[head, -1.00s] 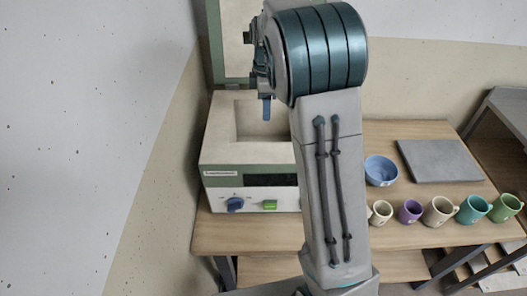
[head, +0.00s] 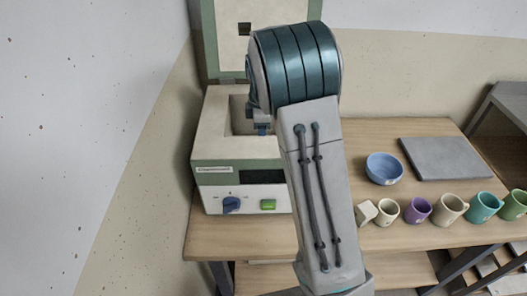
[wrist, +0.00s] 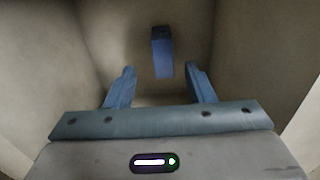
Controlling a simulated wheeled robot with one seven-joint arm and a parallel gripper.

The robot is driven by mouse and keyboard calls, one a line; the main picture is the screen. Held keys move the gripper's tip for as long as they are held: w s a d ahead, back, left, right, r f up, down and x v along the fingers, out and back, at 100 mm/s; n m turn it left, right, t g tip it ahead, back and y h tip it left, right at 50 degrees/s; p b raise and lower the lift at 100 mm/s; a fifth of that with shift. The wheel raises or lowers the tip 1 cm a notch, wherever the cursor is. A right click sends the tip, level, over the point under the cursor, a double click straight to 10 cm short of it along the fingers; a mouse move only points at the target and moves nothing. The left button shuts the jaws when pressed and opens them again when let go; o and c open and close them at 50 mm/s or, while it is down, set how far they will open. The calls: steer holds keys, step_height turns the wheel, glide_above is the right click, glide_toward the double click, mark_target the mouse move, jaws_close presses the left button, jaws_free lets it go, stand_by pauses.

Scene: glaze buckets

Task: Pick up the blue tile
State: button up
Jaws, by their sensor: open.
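The blue tile (wrist: 162,52) is a small upright block inside the kiln chamber, seen in the wrist view. It stands just beyond my fingertips, roughly centred between them, near the far end of the chamber. My gripper (wrist: 161,67) is open and empty, with its two blue fingers apart. In the head view my gripper (head: 262,129) is lowered into the open top of the kiln (head: 215,150). The tile cannot be made out in the head view, as my arm and the kiln walls cover it.
The chamber walls surround my gripper closely. The kiln's lid (head: 229,40) stands raised behind. On the wooden table (head: 400,238) to the right are a blue bowl (head: 384,170), a grey slab (head: 446,158) and a row of several mugs (head: 418,211).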

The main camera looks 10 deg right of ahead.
steer(key=f, duration=0.5)
steer(key=f+p, duration=0.1)
steer(key=f, duration=0.1)
steer(key=shift+s+d+f, duration=0.2)
steer(key=shift+s+f, duration=0.05)
steer(key=shift+f, duration=0.1)
jaws_close()
